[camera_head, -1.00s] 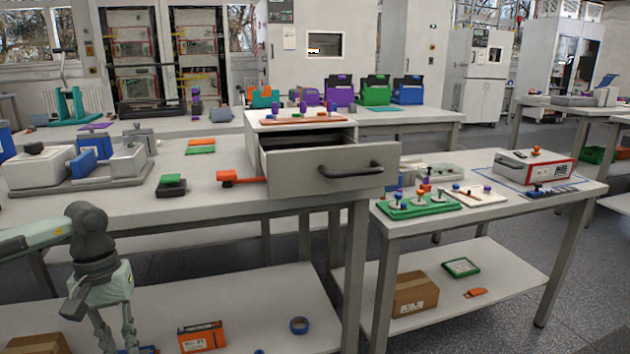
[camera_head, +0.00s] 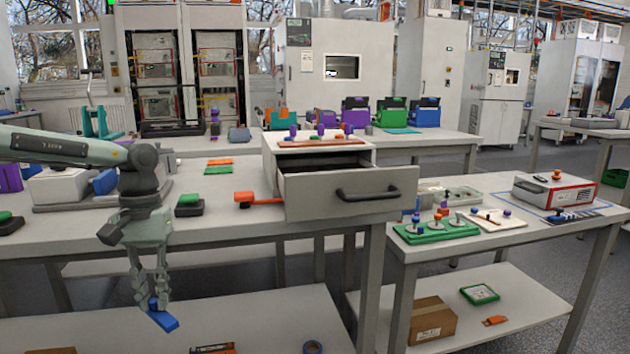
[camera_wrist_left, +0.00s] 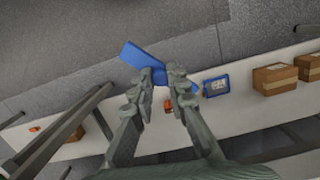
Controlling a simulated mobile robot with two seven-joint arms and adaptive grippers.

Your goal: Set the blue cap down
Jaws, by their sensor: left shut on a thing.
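My left gripper (camera_head: 155,300) points down in front of the near table, with its fingertips below the tabletop's front edge. It is shut on a blue cap (camera_head: 165,322), a flat, elongated piece that sticks out tilted below the fingers. In the left wrist view, the blue cap (camera_wrist_left: 141,56) lies across between the two fingertips (camera_wrist_left: 161,80), which hide part of it. The cap appears to touch nothing but the fingers. My right gripper is not in view.
The near tabletop (camera_head: 235,222) has free room at its front. An open drawer (camera_head: 345,192) juts out on its right. A lower shelf (camera_head: 260,305) lies beneath. A side table carries a green tray (camera_head: 436,232). A brown box (camera_head: 432,320) stands on the shelf below it.

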